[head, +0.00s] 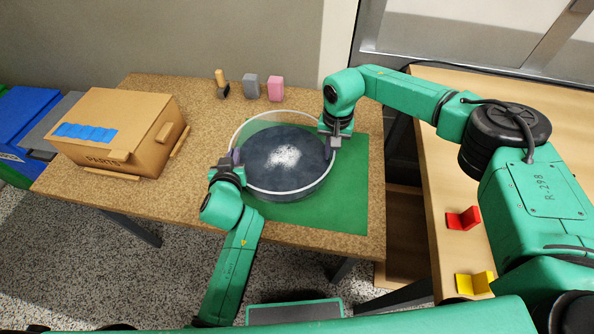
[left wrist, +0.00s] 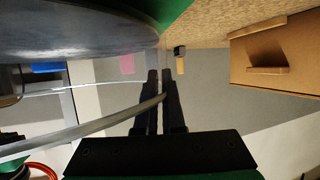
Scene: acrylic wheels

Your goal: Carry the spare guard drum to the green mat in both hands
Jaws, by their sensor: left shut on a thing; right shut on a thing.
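The guard drum (head: 283,190) is a wide round piece with a clear wall, a pale rim and a dark grey-blue disc with a white speckled patch. It is over the green mat (head: 340,210), its left side reaching past the mat's left edge; I cannot tell whether it touches the mat. My left gripper (head: 232,160) is shut on the drum's left rim. My right gripper (head: 332,138) is shut on its right rim. In the left wrist view the left fingers (left wrist: 161,92) close at the pale curved rim, with the drum's dark underside (left wrist: 75,35) at upper left.
A cardboard box (head: 150,140) with blue tape stands on the cork table (head: 185,215) at the left. A small wooden-and-dark piece (head: 222,84), a grey block (head: 250,85) and a pink block (head: 275,89) stand behind. Red (head: 463,218) and yellow (head: 475,283) pieces lie on the right table.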

